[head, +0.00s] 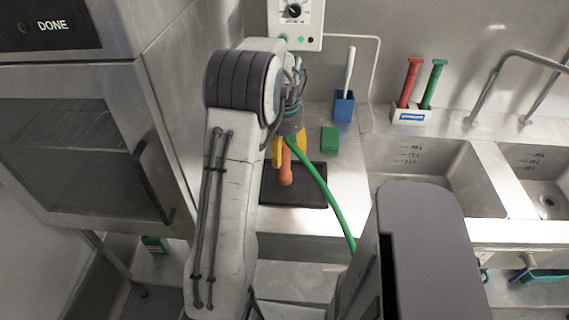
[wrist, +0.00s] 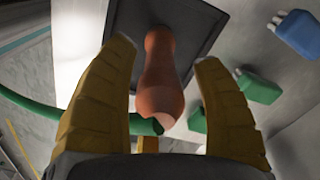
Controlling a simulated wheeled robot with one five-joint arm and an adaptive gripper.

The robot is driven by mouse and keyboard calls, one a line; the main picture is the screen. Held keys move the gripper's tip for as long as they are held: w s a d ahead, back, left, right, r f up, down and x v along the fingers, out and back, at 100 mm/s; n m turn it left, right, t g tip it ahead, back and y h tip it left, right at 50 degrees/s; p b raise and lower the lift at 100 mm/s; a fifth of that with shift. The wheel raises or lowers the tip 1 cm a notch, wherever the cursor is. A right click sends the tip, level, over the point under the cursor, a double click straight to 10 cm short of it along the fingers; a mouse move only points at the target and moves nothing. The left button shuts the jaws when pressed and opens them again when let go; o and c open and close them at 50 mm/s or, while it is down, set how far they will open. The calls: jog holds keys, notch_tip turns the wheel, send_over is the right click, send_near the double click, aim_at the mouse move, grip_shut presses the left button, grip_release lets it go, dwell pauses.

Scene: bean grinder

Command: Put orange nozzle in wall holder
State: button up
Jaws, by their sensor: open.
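The orange nozzle (head: 286,170) is by the dark mat, partly covered by my gripper in the head view. In the wrist view the nozzle (wrist: 162,78) lies between the two yellow fingers, with a gap on each side. A green hose (head: 325,192) runs from its end down to the right. My gripper (head: 286,152) is open around the nozzle; its fingers also show in the wrist view (wrist: 165,56). The white holder (head: 410,116) at the wall behind the sink carries a red nozzle (head: 411,80) and a green nozzle (head: 433,83), both upright.
A dark mat (head: 310,197) lies on the steel counter. Behind it are a green block (head: 329,140) and a blue cup (head: 344,108) with a white handle. Sink basins (head: 425,170) lie to the right, with a tap (head: 500,75). An oven (head: 90,140) stands left.

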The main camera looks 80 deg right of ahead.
grip_shut()
dwell(0.5)
jog(key=shift+r, duration=0.1)
